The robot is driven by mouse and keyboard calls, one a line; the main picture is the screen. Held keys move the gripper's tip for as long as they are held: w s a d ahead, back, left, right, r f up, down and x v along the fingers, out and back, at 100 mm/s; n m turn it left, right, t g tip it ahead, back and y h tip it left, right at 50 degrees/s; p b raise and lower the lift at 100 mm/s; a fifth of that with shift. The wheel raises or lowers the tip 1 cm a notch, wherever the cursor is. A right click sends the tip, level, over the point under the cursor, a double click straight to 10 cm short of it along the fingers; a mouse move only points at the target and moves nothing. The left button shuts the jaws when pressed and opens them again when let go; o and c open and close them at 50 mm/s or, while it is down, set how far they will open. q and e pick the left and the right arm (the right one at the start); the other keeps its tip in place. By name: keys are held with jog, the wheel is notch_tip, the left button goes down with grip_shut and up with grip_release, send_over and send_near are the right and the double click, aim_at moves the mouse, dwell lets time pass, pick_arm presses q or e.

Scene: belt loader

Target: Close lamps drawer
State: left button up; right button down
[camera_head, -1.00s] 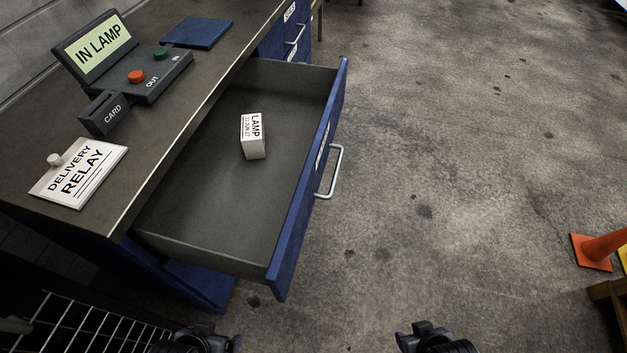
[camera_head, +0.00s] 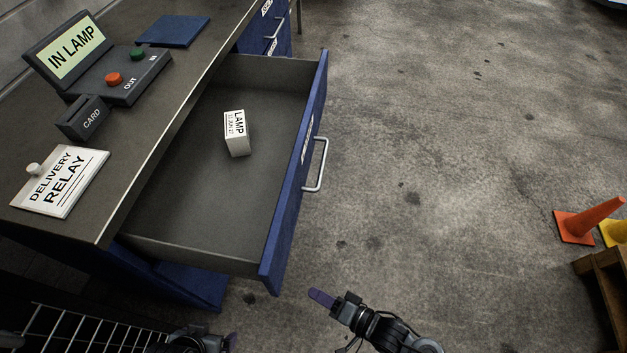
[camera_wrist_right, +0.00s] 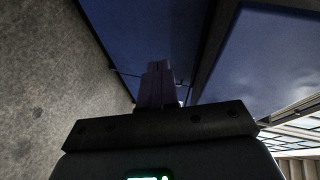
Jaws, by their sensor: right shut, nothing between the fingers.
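The lamps drawer (camera_head: 285,215) is pulled out of the blue desk, with a silver handle (camera_head: 317,165) on its front. A white box labelled LAMP (camera_head: 236,133) stands inside on the drawer floor. My right gripper (camera_head: 321,298) is in front of the drawer's near corner, apart from it, with its purple fingers together and empty. In the right wrist view its fingers (camera_wrist_right: 159,84) are shut, with blue surfaces beyond them. My left gripper (camera_head: 230,342) is at the bottom edge, only partly visible; its jaw state is unclear.
On the desktop (camera_head: 165,120) are an IN LAMP panel (camera_head: 75,50), a card reader (camera_head: 84,117) and a DELIVERY RELAY sign (camera_head: 60,181). A wire rack (camera_head: 75,335) is at bottom left. Orange cone (camera_head: 590,218) and wooden pallet (camera_head: 603,275) stand right. Floor between is clear.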

jog(key=w+d+r+g+y+p, duration=0.1)
jog(key=w+d+r+g+y, duration=0.45)
jog(key=w+d, duration=0.65)
jog(key=n, duration=0.2)
send_near(302, 180)
jog(key=shift+t, duration=0.45)
jog(key=b+x, duration=0.1)
jog(key=x, duration=0.1)
jog(key=b+x, duration=0.1)
jog(key=s+b+x, duration=0.1)
jog(key=b+x, duration=0.1)
jog(key=shift+a+r, duration=0.15)
jog(key=shift+a, duration=0.35)
jog(key=shift+w+a+r+b, duration=0.1)
jog(key=shift+w+a+b, duration=0.2)
jog(key=shift+a, duration=0.25)
